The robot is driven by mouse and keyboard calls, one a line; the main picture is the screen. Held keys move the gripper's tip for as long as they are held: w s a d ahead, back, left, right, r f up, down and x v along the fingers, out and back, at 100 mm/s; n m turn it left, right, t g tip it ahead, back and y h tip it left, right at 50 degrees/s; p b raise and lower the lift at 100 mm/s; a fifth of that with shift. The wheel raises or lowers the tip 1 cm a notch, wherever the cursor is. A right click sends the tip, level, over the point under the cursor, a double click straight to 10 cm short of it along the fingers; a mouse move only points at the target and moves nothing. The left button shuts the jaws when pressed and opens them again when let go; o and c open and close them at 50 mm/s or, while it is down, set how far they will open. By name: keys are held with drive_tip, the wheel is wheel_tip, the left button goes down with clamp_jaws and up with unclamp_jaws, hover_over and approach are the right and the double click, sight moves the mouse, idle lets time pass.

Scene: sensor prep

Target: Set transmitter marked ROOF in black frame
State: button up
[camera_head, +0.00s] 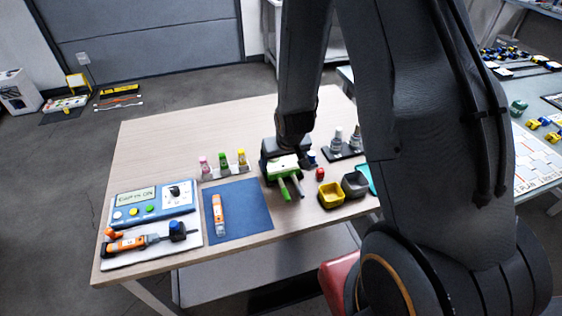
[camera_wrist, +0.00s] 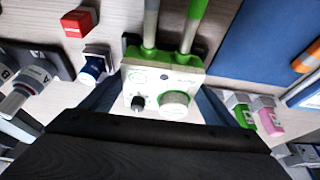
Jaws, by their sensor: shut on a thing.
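My gripper (camera_wrist: 160,103) is shut on a white-and-green box (camera_wrist: 158,86) with knobs on its face and two green-and-white rods. In the head view the same box (camera_head: 284,163) is over the right part of the table, its rods pointing toward the near edge. A small red block (camera_wrist: 78,21) and a blue block (camera_wrist: 92,67) with pale labels are beside it in the wrist view. The red one also shows in the head view (camera_head: 320,174). I cannot read ROOF on anything. A black holder (camera_head: 338,156) carries grey-topped bottles; I cannot tell whether it is the black frame.
A yellow bin (camera_head: 331,195) and a dark grey bin (camera_head: 355,184) stand right of my gripper. A blue mat (camera_head: 248,207) with an orange tool (camera_head: 218,213) lies left. Several coloured bottles (camera_head: 224,161) stand behind the mat. A blue panel (camera_head: 150,203) is far left. The table's back left is clear.

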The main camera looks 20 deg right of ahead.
drive_tip(key=shift+s+f+b, duration=0.3)
drive_tip(key=shift+f, duration=0.3)
idle(0.5)
drive_tip(key=o, duration=1.2)
drive_tip(key=shift+c, duration=1)
drive_tip(key=shift+o, duration=0.2)
drive_tip(key=shift+w+r+p, duration=0.2)
drive_tip(key=shift+r+p, duration=0.4)
drive_tip(key=shift+r+p, duration=0.55)
drive_tip(key=shift+r, duration=0.25)
drive_tip(key=shift+w+r+p, duration=0.1)
drive_tip(key=shift+r+p, duration=1.55)
drive_tip(key=shift+r, duration=0.6)
drive_tip(key=shift+r, duration=0.1)
